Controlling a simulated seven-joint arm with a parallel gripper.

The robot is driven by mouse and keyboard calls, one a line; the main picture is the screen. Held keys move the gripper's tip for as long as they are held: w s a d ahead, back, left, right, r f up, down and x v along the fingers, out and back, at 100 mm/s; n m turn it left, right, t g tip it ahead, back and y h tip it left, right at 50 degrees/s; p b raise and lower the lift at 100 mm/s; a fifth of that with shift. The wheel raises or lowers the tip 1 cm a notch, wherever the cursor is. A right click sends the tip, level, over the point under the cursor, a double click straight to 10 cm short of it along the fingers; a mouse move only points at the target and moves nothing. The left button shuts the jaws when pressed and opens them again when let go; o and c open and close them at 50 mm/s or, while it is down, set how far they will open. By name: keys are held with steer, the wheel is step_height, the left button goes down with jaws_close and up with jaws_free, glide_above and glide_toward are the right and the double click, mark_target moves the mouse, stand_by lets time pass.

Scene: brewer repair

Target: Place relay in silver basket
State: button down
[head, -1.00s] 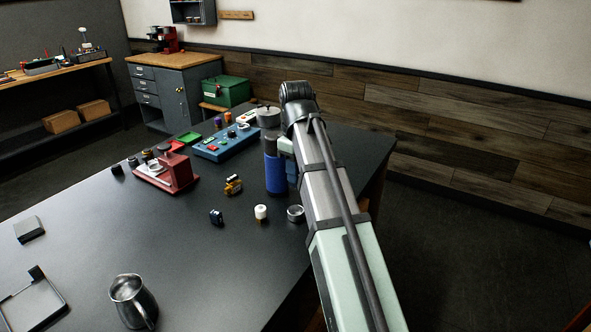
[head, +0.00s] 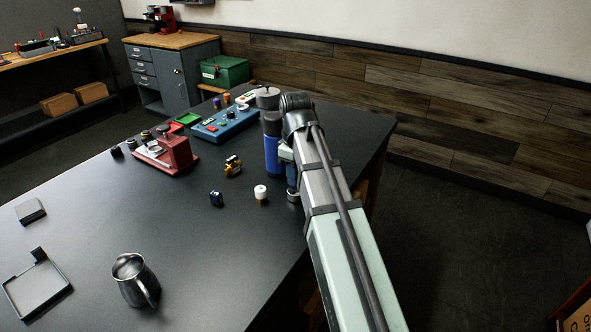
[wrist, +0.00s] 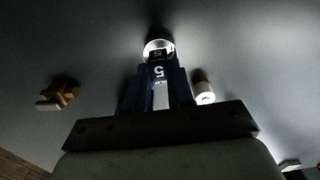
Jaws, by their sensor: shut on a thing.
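My gripper (wrist: 157,80) is shut on the relay (wrist: 158,58), a small dark block with a white "5" and small lettering, held between the dark blue fingers in the wrist view. The silver basket (wrist: 158,44), a small round metal cup, shows as a bright ring just past the relay. In the head view my gripper (head: 291,178) points down close above the basket (head: 293,196), which my arm partly covers. The relay cannot be made out in the head view. Whether it touches or enters the basket, I cannot tell.
A white-capped cylinder (head: 260,191), a small blue-black part (head: 216,199) and a brass fitting (head: 233,166) lie left of the basket. A blue cylinder (head: 271,158) stands behind. A metal pitcher (head: 131,278) stands at the front left. The table's right edge is close by.

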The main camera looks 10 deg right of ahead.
steer(key=c, duration=0.9)
jaws_free()
